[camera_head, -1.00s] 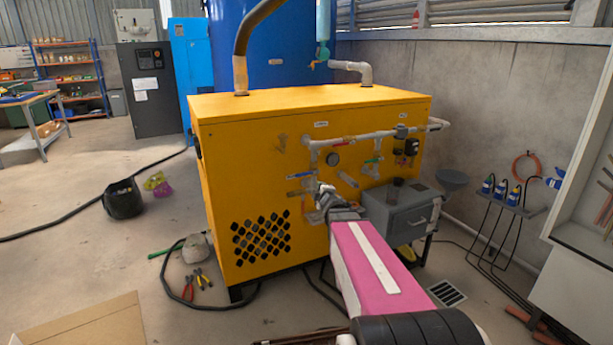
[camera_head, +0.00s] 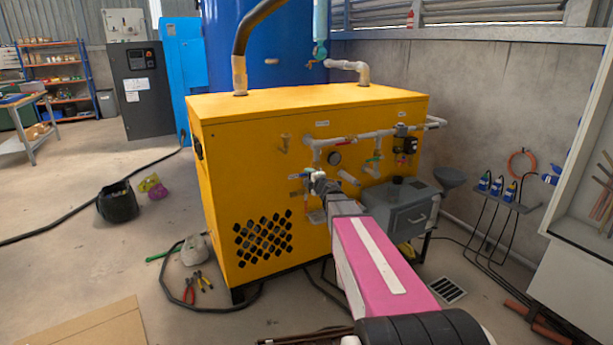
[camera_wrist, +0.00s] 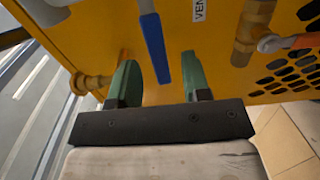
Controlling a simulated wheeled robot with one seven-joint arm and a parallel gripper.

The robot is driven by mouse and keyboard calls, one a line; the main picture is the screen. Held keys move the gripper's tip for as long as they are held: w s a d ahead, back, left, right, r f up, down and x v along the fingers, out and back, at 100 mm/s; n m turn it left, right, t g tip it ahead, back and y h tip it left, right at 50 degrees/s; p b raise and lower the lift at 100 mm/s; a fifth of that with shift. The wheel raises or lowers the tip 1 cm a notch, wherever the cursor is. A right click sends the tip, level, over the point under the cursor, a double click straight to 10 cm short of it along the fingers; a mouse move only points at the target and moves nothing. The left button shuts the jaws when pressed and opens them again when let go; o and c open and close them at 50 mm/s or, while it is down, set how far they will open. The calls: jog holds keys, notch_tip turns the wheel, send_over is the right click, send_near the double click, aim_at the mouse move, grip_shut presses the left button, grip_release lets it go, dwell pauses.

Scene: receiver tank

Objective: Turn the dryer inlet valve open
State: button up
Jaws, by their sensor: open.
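A lever with a blue handle (camera_wrist: 155,48) shows in the wrist view, pointing toward my gripper (camera_wrist: 159,82). The two green fingers are open, one on each side of the handle, with visible gaps. Whether the handle lies fully between them in depth, I cannot tell. A partly cut-off label reading "VEN" (camera_wrist: 199,10) is beside it. In the head view my gripper (camera_head: 318,184) is at the lower-left pipework on the yellow cabinet (camera_head: 250,190) and hides most of that valve. No readable label marks the dryer inlet valve.
A red-handled valve (camera_head: 345,141) and a round gauge (camera_head: 334,158) sit above my gripper. A grey box (camera_head: 405,208) stands close to its right. A brass fitting (camera_wrist: 90,82) is left of the fingers and a brass pipe (camera_wrist: 250,35) to the right.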

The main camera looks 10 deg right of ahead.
jog(key=shift+x, duration=1.4)
jog(key=shift+c, duration=0.3)
grip_shut()
